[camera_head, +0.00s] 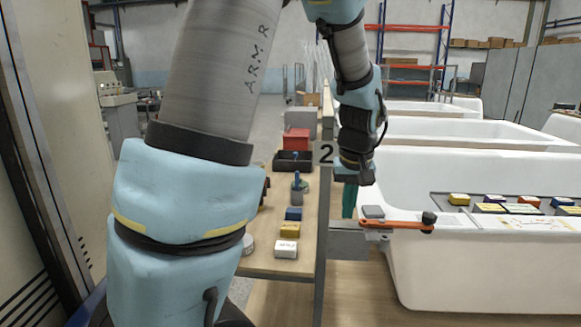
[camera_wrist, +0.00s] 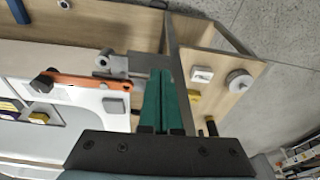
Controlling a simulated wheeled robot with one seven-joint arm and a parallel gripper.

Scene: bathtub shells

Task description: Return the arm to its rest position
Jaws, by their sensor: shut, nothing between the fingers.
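My arm fills the left and upper middle of the head view, bending over to the right. My gripper (camera_head: 350,200) hangs pointing down beside the edge of the wooden table, near the sign marked 2. In the wrist view my gripper (camera_wrist: 158,100) shows two green fingers lying together with nothing between them.
A white bathtub (camera_head: 440,260) stands right of my gripper. On its near rim are an orange tool (camera_head: 400,225) and a grey block (camera_head: 373,211). The wooden table (camera_head: 265,262) holds a white block (camera_head: 286,249), yellow block (camera_head: 290,229), blue block (camera_head: 294,213) and red box (camera_head: 297,139).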

